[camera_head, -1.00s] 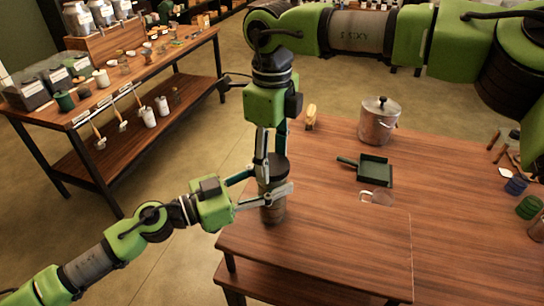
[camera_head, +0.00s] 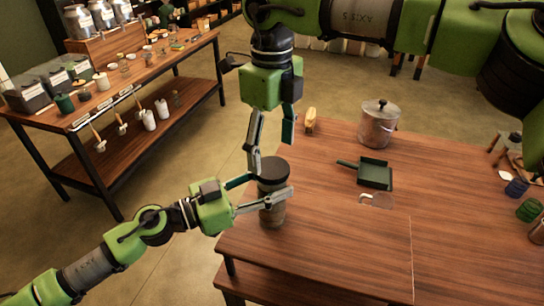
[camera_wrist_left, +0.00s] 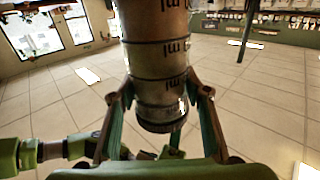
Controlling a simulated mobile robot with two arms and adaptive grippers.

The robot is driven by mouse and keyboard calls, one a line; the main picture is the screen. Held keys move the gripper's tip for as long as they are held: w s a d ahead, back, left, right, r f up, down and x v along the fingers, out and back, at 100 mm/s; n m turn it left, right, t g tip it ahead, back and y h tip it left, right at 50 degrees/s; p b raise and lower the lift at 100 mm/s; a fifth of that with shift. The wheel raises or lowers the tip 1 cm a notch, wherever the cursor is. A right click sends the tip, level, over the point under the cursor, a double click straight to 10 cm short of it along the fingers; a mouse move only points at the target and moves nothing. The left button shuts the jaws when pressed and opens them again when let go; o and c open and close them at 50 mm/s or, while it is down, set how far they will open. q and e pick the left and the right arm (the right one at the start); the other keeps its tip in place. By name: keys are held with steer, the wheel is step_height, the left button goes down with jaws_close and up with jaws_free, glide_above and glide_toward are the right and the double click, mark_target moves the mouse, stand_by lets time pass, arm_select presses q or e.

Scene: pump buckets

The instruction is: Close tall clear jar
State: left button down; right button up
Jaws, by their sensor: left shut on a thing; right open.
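The jar also fills the middle of the left wrist view (camera_wrist_left: 157,60), with a finger on each side. My right gripper (camera_head: 268,150) points down just above the lid, its fingers spread and empty.
A dark green dustpan (camera_head: 375,173), a small clear glass thing (camera_head: 377,200), a yellow-tan item (camera_head: 311,120) and a lidded metal pot (camera_head: 378,124) stand on the wooden table (camera_head: 340,235). A separate shelf table (camera_head: 150,75) stands at the left. The table's front middle is clear.

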mark_target(272, 167)
steer(key=shift+r, duration=0.4)
steer(key=shift+c, duration=0.4)
step_height(272, 167, up, 4)
steer(key=n, duration=0.3)
steer(key=shift+f+n, duration=0.25)
steer(key=shift+n, duration=0.05)
steer(key=shift+f, duration=0.1)
steer(key=shift+f, duration=3.95)
steer(key=shift+c, duration=0.3)
steer(key=c, duration=1.1)
steer(key=shift+o, duration=0.2)
